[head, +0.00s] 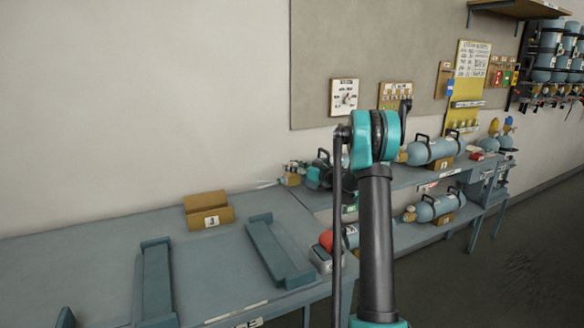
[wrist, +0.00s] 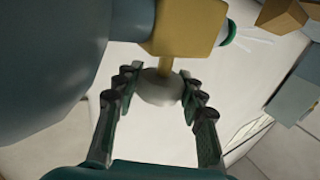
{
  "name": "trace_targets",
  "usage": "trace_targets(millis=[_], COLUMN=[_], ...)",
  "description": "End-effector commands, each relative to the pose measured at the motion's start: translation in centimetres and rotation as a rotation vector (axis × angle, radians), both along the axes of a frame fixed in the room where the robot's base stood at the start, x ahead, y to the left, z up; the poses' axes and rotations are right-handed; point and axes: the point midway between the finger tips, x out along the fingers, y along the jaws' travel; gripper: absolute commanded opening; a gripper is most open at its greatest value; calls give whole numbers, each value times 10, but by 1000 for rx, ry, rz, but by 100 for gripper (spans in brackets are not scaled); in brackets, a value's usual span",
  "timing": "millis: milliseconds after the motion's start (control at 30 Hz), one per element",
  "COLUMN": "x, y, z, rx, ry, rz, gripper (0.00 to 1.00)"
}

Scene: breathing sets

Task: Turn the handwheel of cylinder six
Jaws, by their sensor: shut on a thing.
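In the wrist view my gripper (wrist: 162,90) has its two fingers shut on the sides of a pale, rounded handwheel (wrist: 160,88). A brass stem joins the handwheel to a yellow-brown valve block (wrist: 188,28). A large blue-grey cylinder (wrist: 50,60) fills the left of that view. No number on this cylinder can be read. In the head view my arm's upright link and teal joint stand in front of the bench, and my fingertips cannot be made out there.
More cylinders lie on the shelves at the right, one on the upper shelf (head: 435,150) and one below (head: 438,207).

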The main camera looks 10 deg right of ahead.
Motion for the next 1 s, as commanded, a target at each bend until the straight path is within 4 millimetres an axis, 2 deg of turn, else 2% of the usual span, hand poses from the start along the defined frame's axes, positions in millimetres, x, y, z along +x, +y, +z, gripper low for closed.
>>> trace_targets(millis=[400,433,600,1000], x=[-1,-1,-1,-5], y=[-1,-1,-1,-6], z=[-2,-2,-1,-1], rx=[-4,-4,-2,-1], ry=[1,1,1,1], rz=[7,7,7,4], gripper=[11,42,62,62])
